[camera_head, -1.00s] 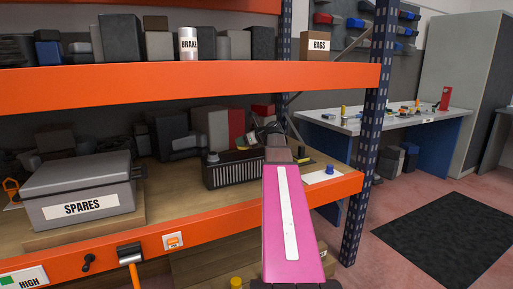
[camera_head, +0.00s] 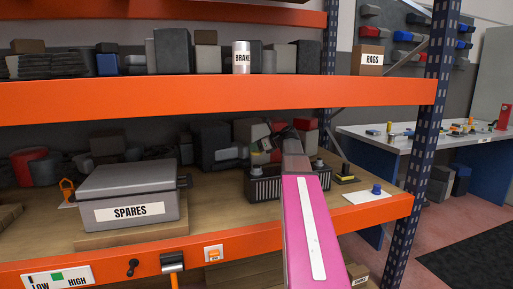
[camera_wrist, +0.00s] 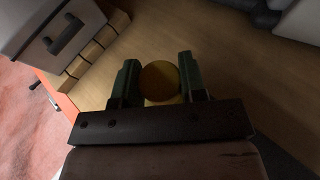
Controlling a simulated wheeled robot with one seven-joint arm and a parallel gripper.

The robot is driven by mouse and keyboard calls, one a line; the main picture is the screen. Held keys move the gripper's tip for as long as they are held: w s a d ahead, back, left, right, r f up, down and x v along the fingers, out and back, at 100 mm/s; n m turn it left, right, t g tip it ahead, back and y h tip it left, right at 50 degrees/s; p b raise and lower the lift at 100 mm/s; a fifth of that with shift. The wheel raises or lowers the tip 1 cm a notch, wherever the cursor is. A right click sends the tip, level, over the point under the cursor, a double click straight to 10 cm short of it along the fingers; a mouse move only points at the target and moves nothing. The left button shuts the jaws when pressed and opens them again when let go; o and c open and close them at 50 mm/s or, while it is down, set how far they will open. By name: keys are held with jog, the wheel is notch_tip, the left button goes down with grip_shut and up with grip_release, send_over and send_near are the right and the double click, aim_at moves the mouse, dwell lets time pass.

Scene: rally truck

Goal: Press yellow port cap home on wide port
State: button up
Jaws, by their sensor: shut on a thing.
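In the wrist view, my gripper (camera_wrist: 157,77) is shut on a round yellow cap (camera_wrist: 159,82), dark in the shade between the two green fingers. Bare wooden shelf shows beyond the cap. In the head view, my pink arm reaches onto the middle shelf, and its far end partly hides a black finned block (camera_head: 263,191). Short ports stand on that block; one shows at its right end (camera_head: 318,164). I cannot tell which port is the wide one. The block is not clearly seen in the wrist view, and contact between cap and port cannot be made out.
A grey SPARES case (camera_head: 128,190) stands left of the block. A blue cap (camera_head: 376,189) on a white card and a black-and-yellow piece (camera_head: 345,173) lie to the right. The orange upper beam (camera_head: 190,103) runs above; boxes stand behind.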

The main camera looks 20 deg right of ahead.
jog(key=shift+f, duration=0.15)
send_over(256, 165)
jog(key=shift+s+f, duration=0.15)
jog(key=shift+f, duration=2.1)
jog(key=shift+f, duration=0.55)
jog(key=o, duration=1)
jog(key=v, duration=1.1)
